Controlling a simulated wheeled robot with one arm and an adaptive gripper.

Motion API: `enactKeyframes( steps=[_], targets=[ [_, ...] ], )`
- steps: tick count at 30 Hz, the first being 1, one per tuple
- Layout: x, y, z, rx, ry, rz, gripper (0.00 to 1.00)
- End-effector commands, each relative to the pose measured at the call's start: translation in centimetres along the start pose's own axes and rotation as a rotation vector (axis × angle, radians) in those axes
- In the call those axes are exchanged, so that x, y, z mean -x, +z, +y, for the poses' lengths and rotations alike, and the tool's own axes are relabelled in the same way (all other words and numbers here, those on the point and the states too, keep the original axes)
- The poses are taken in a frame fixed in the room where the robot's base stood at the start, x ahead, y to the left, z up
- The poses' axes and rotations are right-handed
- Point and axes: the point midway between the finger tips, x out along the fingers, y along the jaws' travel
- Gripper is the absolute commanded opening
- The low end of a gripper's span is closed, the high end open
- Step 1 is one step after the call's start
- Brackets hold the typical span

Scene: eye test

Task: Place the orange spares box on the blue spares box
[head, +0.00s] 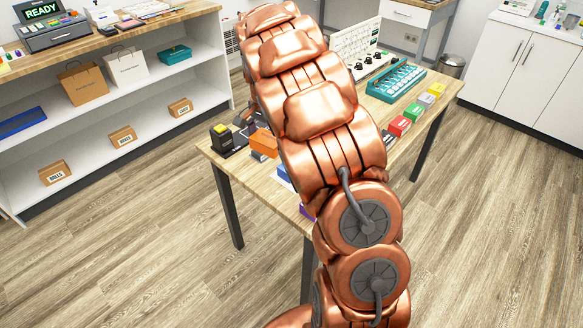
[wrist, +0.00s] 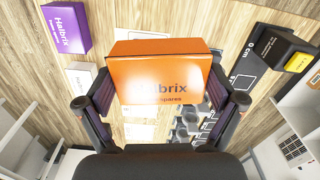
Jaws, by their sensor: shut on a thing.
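The orange spares box (wrist: 160,80) is between the two fingers of my gripper (wrist: 159,100), which is shut on it. In the head view the orange box (head: 263,142) shows at the table's left end, partly hidden by my arm. In the wrist view it covers part of what lies below, and I cannot tell its height above the table. I cannot make out the blue spares box for certain. A small box with white and blue faces (head: 285,178) shows beside my arm in the head view, mostly hidden.
The wooden table (head: 263,190) also bears a purple spares box (wrist: 66,28), a white box (wrist: 83,88) and a black and yellow device (head: 221,137). A teal rack (head: 396,81) stands behind.

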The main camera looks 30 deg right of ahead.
Motion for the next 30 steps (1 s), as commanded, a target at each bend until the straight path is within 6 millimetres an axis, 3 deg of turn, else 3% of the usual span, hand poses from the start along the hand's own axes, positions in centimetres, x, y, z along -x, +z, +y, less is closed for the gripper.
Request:
enactKeyframes(
  steps=[6, 18, 24, 30],
  targets=[
    [-1.7, -5.4, 3.9, -0.472, -0.001, -0.002, 0.55],
    [-4.3, -13.6, 12.4, -1.324, 0.000, 0.001, 0.55],
    [-5.1, -15.9, 15.5, -1.615, -0.001, 0.000, 0.55],
    [-5.3, -16.5, 16.4, -1.726, -0.001, 0.001, 0.55]
  ],
)
